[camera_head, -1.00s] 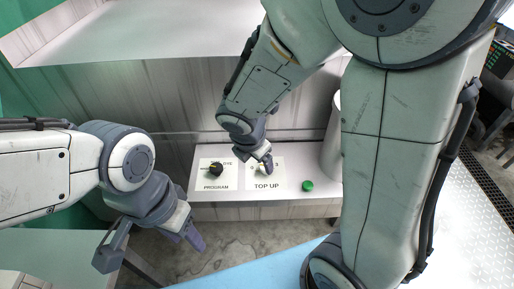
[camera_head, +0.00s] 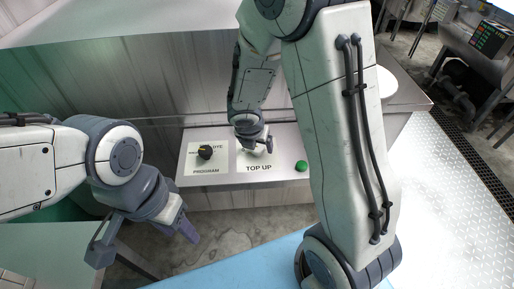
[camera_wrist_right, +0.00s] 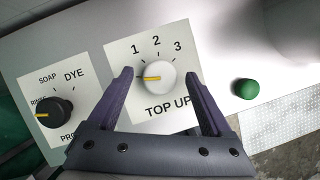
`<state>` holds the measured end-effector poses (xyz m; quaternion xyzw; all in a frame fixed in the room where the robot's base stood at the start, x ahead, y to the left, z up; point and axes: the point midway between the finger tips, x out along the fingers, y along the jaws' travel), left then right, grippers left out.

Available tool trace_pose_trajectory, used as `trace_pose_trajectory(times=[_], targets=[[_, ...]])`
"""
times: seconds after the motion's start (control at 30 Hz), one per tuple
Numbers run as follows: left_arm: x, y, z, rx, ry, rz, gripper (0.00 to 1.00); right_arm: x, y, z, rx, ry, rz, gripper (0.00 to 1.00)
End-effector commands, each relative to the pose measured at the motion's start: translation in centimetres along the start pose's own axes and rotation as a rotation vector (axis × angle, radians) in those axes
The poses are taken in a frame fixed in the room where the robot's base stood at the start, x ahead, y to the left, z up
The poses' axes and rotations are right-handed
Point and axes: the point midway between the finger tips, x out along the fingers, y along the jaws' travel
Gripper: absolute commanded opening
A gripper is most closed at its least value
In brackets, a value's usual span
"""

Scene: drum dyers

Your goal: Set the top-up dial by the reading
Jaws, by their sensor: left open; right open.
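The white top-up dial (camera_wrist_right: 158,77) shows in the right wrist view on a pale plate marked 1, 2, 3 and TOP UP. Its yellow pointer line points left, below the 1. My right gripper (camera_wrist_right: 160,80) is open, with one finger on each side of the dial; I cannot tell if they touch it. In the head view my right gripper (camera_head: 255,146) hides most of that dial. My left gripper (camera_head: 145,243) is open and empty, in front of the panel at the left.
The black program dial (camera_wrist_right: 52,112) stands left of the top-up dial, its pointer to the left. It also shows in the head view (camera_head: 205,152). A green button (camera_wrist_right: 245,89) is at the right. A metal wall (camera_head: 150,90) rises behind the panel.

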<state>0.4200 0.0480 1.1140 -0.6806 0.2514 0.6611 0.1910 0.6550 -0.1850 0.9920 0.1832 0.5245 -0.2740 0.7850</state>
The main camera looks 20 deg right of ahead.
Motion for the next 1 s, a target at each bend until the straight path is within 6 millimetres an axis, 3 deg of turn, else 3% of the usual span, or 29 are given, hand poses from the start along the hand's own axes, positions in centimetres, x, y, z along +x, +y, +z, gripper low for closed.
trace_pose_trajectory(times=[0.27,0.4,0.5,1.0], targets=[[0.02,0.0,0.0,0.0,0.0,0.0,0.5,0.11,-0.01,0.02,0.001,0.0,0.0,0.84],[0.02,0.0,0.0,0.0,0.0,0.0,0.5,0.1,-0.01,0.02,0.001,0.0,0.0,0.3],[0.03,0.0,0.0,0.0,0.0,0.0,0.5,0.1,-0.01,0.02,0.001,0.0,0.0,0.0],[-0.85,0.06,-0.05,-0.001,0.0,0.0,0.5,-0.04,0.14,0.05,0.134,0.001,-0.057,0.0]])
